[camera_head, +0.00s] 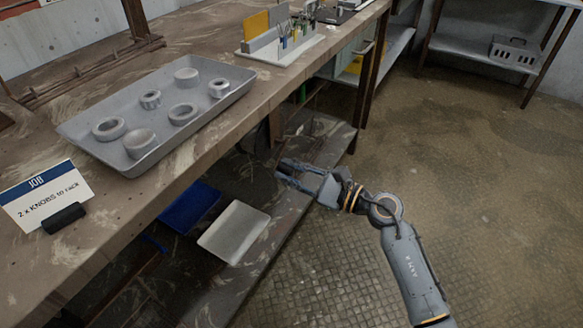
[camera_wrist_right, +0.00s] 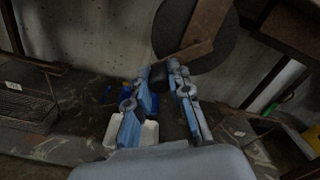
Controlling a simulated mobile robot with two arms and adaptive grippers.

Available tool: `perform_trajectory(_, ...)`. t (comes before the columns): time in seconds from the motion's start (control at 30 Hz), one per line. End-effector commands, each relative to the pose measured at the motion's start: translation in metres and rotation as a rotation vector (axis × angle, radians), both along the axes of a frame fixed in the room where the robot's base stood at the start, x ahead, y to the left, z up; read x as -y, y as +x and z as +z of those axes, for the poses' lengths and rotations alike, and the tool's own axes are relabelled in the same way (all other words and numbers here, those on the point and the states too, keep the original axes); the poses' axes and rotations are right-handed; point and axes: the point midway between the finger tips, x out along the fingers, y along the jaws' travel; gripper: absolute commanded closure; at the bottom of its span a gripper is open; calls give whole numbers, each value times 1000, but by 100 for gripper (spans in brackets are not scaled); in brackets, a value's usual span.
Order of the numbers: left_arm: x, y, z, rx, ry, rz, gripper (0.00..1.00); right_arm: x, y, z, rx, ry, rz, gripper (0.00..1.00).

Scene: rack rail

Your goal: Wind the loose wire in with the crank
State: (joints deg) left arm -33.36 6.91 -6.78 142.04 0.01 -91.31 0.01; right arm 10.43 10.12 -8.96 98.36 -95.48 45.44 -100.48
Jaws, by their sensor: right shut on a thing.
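My right gripper (camera_head: 284,174) reaches in under the front edge of the workbench. In the right wrist view its two fingers (camera_wrist_right: 164,82) are closed around a short black crank handle (camera_wrist_right: 159,74). The handle sits at the end of a flat brown crank arm (camera_wrist_right: 207,28), which lies in front of a dark round disc (camera_wrist_right: 228,48). In the head view the crank is in shadow and mostly hidden by the bench top. I cannot make out the loose wire in either view. My left gripper is not in view.
The workbench (camera_head: 190,160) carries a grey tray (camera_head: 80,128) with several ring-shaped parts, a job card (camera_head: 45,197) and a tool holder (camera_head: 283,55). Below, a blue bin (camera_head: 190,207) and a white tray (camera_head: 234,232) sit on the lower shelf. The floor to the right is clear.

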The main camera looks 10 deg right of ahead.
Motion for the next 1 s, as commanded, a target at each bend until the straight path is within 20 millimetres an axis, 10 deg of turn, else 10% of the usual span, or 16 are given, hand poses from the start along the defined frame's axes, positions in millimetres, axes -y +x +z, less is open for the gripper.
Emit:
perform_trajectory(0.27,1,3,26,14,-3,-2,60,-4,-6,10,-150,103,1,100)
perform_trajectory(0.6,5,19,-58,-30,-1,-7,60,-7,-10,19,-307,219,1,100)
perform_trajectory(1.0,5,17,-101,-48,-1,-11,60,-8,-11,23,-391,282,1,100)
